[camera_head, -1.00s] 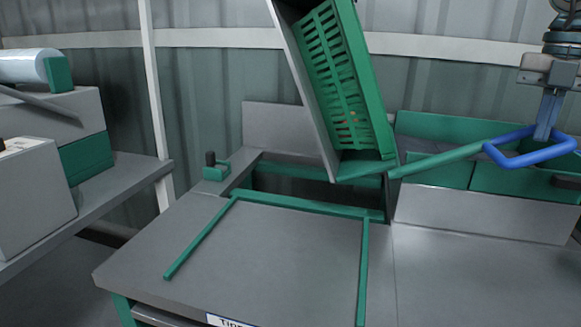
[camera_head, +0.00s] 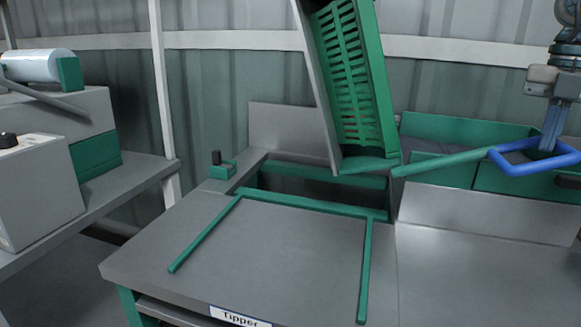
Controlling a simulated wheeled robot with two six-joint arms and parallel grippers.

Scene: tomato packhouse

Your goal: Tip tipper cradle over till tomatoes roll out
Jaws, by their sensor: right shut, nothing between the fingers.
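The tipper cradle, a grey plate (camera_head: 316,80), stands steeply raised over the rear of the bench, its top cut off by the picture's edge. A green slotted crate (camera_head: 372,75) stands on end against it. No tomatoes can be made out; the crate's inside is mostly hidden. A green lever (camera_head: 440,165) runs right from the cradle's foot to a blue loop handle (camera_head: 520,168). My right gripper (camera_head: 549,148) points down at the loop, its fingertips within or against it, shut with nothing between them. My left gripper is not in view.
The bench top (camera_head: 280,255) is clear, with a green rail frame (camera_head: 205,235) and a "Tipper" label (camera_head: 240,317). An opening (camera_head: 320,192) lies below the cradle. Green bins (camera_head: 440,130) stand behind right; another bench (camera_head: 130,185) with machines stands left.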

